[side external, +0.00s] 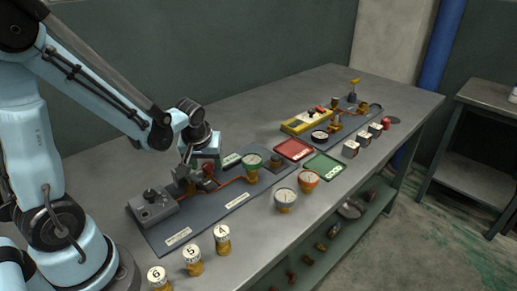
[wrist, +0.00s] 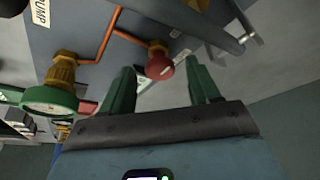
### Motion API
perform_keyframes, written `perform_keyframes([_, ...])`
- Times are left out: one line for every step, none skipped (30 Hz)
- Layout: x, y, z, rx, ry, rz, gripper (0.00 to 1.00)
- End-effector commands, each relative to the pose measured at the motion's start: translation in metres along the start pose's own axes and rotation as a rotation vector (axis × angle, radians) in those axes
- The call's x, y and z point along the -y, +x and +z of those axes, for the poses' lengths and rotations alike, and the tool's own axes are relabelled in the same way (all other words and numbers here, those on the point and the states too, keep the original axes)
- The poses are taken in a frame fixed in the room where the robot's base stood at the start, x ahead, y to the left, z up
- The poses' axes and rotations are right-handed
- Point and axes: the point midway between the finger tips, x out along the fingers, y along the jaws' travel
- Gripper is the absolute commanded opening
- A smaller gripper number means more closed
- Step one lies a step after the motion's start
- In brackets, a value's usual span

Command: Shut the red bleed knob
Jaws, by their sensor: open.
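The red bleed knob (wrist: 160,66) is a small rounded red knob on a brass fitting, joined to a copper pipe. In the wrist view it shows between and just beyond the tips of the two green fingers of my gripper (wrist: 165,80). The fingers are apart, and I see no clear contact with the knob. In the side external view the red knob (side external: 209,170) sits on the near grey board (side external: 160,238), just below my gripper (side external: 190,163). The fingers are partly hard to make out there.
A green-rimmed gauge (side external: 251,161) stands right of the knob, and a grey pump box (side external: 152,205) stands left. Numbered brass cylinders (side external: 192,262) and two loose gauges (side external: 286,198) stand along the front. Red (side external: 293,149) and green (side external: 323,165) trays lie farther right.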

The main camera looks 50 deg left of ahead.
Motion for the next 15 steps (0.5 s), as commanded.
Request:
perform_keyframes([0.0, 0.0002, -0.0001, 0.0, 0.0, 0.0, 0.61])
perform_keyframes([0.0, 0.0002, -0.0001, 0.0, 0.0, 0.0, 0.61])
perform_keyframes([0.0, 0.0001, -0.0001, 0.0, 0.0, 0.0, 0.61])
perform_keyframes([0.0, 0.0001, -0.0001, 0.0, 0.0, 0.0, 0.61])
perform_keyframes([0.0, 0.0001, -0.0001, 0.0, 0.0, 0.0, 0.61])
perform_keyframes([0.0, 0.0, -0.0001, 0.0, 0.0, 0.0, 0.6])
perform_keyframes([0.0, 0.0, -0.0001, 0.0, 0.0, 0.0, 0.55])
perform_keyframes([0.0, 0.0, -0.0001, 0.0, 0.0, 0.0, 0.5])
perform_keyframes([0.0, 0.0, -0.0001, 0.0, 0.0, 0.0, 0.44])
perform_keyframes([0.0, 0.0, -0.0001, 0.0, 0.0, 0.0, 0.4])
perform_keyframes([-0.0001, -0.0001, -0.0001, 0.0, 0.0, 0.0, 0.35])
perform_keyframes([-0.0001, -0.0001, -0.0001, 0.0, 0.0, 0.0, 0.29])
perform_keyframes([-0.0001, -0.0001, -0.0001, 0.0, 0.0, 0.0, 0.24])
perform_keyframes([-0.0001, -0.0001, -0.0001, 0.0, 0.0, 0.0, 0.2])
perform_keyframes([-0.0001, -0.0001, -0.0001, 0.0, 0.0, 0.0, 0.14])
